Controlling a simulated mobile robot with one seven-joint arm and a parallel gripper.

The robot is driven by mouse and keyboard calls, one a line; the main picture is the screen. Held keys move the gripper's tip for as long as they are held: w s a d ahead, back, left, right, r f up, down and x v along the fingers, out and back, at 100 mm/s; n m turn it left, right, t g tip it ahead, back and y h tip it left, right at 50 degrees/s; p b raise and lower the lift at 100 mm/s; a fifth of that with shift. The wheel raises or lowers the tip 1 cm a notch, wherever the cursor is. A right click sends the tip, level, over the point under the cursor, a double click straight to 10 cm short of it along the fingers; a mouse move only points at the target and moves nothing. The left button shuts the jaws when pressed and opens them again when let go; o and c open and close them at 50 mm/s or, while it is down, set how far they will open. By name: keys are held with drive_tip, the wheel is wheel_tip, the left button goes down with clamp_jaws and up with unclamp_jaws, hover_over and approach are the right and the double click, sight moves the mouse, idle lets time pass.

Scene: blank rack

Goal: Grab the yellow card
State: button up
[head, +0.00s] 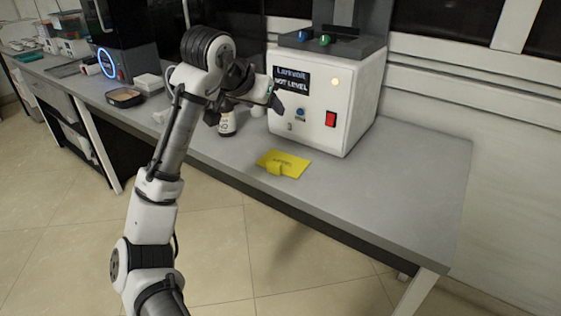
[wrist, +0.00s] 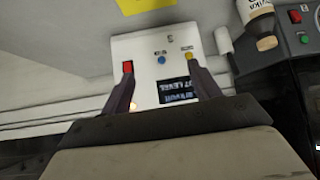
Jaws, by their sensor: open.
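The yellow card (head: 284,163) lies on the grey bench in front of the white machine, near the bench's front edge. A small yellow tab stands at its front side. In the wrist view the yellow card (wrist: 145,5) shows only partly, cut off by the top edge. My gripper (head: 274,97) is in front of the white machine, above and a little left of the card, and apart from it. In the wrist view my gripper (wrist: 159,75) has its two fingers spread with nothing held between them.
The white machine (head: 312,115) has a red switch and a screen reading "NOT LEVEL". A black tray (head: 125,97) lies further left. The bench (head: 400,170) right of the card is clear.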

wheel_tip(320, 180, down, 6)
drive_tip(key=s+a+r+g+y, duration=0.1)
drive_tip(key=s+g+y, duration=0.1)
drive_tip(key=g, duration=0.2)
drive_tip(key=b, duration=0.2)
hover_over(273, 166)
drive_tip(key=s+a, duration=0.2)
wheel_tip(273, 166, down, 7)
drive_tip(key=shift+s+d+f, duration=0.1)
drive_tip(key=shift+s+d, duration=0.05)
drive_tip(key=shift+x, duration=3.1)
drive_tip(key=c, duration=1.1)
drive_tip(key=shift+o, duration=0.2)
